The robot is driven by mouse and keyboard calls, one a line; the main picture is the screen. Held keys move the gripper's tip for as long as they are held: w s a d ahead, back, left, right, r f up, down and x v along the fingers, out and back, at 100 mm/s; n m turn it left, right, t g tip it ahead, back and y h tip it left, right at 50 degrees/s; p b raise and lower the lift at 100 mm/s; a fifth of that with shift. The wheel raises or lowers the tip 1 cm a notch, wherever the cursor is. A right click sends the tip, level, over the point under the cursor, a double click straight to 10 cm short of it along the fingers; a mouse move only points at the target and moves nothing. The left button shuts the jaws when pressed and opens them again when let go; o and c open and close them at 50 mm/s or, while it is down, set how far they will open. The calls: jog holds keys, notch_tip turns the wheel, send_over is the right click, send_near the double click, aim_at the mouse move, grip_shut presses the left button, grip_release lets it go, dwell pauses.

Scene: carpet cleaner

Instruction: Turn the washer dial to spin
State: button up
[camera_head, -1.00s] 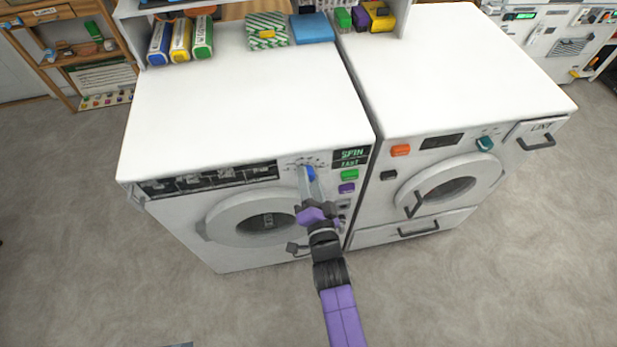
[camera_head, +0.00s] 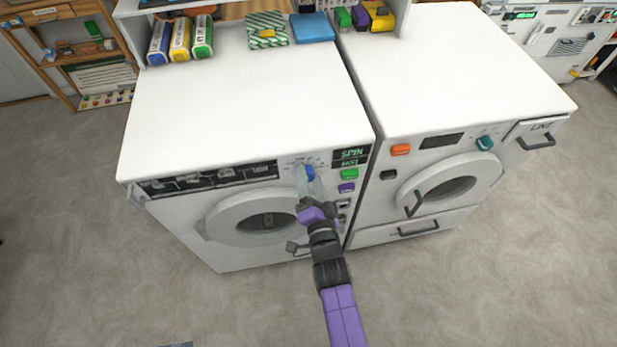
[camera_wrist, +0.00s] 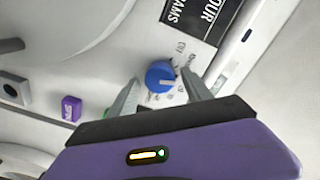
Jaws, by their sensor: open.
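The washer (camera_head: 240,110) is the white machine on the left. Its blue dial (camera_head: 310,171) is on the front panel, and it also shows in the wrist view (camera_wrist: 160,74) with a pale mark near its lower edge. My gripper (camera_head: 309,182) is at the dial. In the wrist view my gripper (camera_wrist: 162,80) is open, with one grey finger on each side of the dial. I cannot tell whether the fingers touch it. The washer's display (camera_head: 351,158) reads SPIN on top, with a smaller blurred word below.
A green button (camera_head: 349,174) and a purple button (camera_head: 347,188) sit right of the dial. The round washer door (camera_head: 215,222) is left of my arm. A second white machine (camera_head: 450,80) stands close on the right. Carpet in front is open.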

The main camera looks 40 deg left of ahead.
jog(key=shift+d+r, duration=0.1)
jog(key=shift+s+d+p, duration=0.15)
jog(key=shift+d+p, duration=0.05)
jog(key=shift+p, duration=0.3)
jog(key=p+v, duration=0.3)
jog(key=shift+s+d, duration=0.2)
jog(key=shift+p+v, duration=1.95)
jog(key=shift+v, duration=0.45)
